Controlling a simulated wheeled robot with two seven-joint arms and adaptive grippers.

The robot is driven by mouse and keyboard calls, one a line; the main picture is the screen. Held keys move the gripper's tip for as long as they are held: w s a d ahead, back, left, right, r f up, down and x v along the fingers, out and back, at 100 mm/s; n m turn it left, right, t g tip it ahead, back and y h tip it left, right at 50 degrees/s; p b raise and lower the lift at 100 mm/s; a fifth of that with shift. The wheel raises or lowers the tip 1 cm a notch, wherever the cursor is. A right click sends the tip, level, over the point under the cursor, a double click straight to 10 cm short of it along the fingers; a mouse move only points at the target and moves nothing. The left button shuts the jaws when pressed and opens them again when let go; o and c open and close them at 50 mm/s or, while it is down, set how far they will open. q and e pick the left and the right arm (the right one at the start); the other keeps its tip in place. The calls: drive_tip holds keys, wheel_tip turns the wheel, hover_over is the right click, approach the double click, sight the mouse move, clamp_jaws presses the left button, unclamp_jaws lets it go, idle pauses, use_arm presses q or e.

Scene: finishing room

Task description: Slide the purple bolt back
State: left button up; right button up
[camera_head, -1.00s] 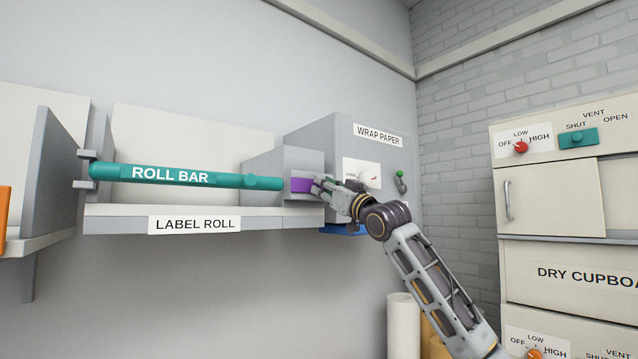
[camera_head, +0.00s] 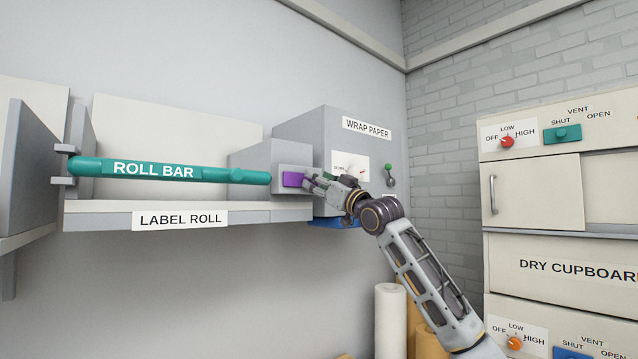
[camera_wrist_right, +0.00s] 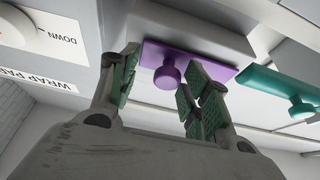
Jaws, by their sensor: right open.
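The purple bolt (camera_head: 292,179) is a flat plate on the grey block at the right end of the label roll shelf. In the right wrist view the purple bolt (camera_wrist_right: 196,62) shows a round purple knob (camera_wrist_right: 168,75) standing out from it. My right gripper (camera_head: 312,183) is open, just right of the bolt in the head view. In the wrist view its green-padded fingers (camera_wrist_right: 158,85) stand apart, with the knob showing between them; whether either touches it I cannot tell. My left gripper is not in view.
The teal roll bar (camera_head: 165,169) runs left of the bolt above the label roll shelf (camera_head: 100,222). The wrap paper box (camera_head: 345,150) with a dial and lever stands close behind my right gripper. The dry cupboard (camera_head: 530,190) is at the right, with paper rolls (camera_head: 390,320) below.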

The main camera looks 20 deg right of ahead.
drive_tip(key=shift+s+a, duration=0.1)
drive_tip(key=shift+a, duration=0.1)
drive_tip(key=shift+f, duration=0.1)
drive_tip(key=v, duration=1.2)
idle(0.4)
drive_tip(key=shift+d, duration=0.15)
idle(0.4)
